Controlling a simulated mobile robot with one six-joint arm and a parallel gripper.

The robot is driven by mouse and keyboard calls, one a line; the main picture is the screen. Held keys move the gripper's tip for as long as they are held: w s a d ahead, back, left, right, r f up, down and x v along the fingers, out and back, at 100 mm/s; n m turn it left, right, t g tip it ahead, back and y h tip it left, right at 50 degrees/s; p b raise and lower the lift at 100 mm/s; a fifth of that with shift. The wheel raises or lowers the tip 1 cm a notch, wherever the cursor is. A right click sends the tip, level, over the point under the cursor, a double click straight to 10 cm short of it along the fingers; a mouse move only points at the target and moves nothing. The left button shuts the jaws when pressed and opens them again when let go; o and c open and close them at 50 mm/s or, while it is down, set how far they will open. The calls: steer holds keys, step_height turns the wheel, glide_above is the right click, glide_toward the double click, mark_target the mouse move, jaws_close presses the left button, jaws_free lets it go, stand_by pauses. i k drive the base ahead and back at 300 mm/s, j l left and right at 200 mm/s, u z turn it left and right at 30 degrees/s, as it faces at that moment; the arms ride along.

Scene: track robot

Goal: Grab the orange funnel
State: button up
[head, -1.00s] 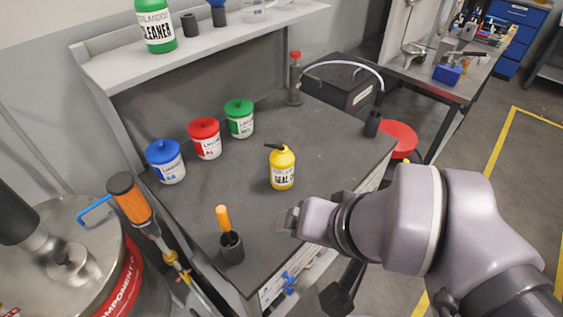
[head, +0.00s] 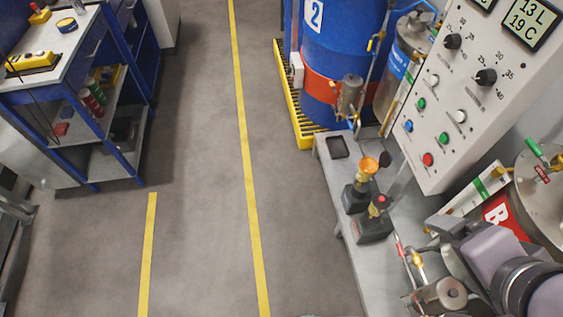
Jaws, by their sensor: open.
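The orange funnel (head: 369,165) is a small orange cup shape at the right of the middle. It sits on top of a dark container (head: 360,196) on a low grey bench. My gripper (head: 447,228) is at the lower right, at the end of my grey arm. It is open, and its fingers are small and partly lost against the things behind them. In the picture it is to the right of the funnel and lower, apart from it.
The grey bench (head: 340,180) also holds a dark tray (head: 337,147). A control panel (head: 440,120) and pipes crowd the right. A blue drum (head: 345,50) stands behind. The floor (head: 200,180) is clear.

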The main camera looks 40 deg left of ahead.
mark_target(371, 164)
steer(key=u, duration=0.65)
steer(key=i+j+z, duration=0.55)
steer(key=z, duration=0.15)
steer(key=i+j+z, duration=0.2)
steer(key=j+z, duration=0.15)
steer(key=j, duration=0.15)
steer(key=i+j+z, duration=0.1)
steer(key=j+z, duration=0.3)
steer(key=j, duration=0.05)
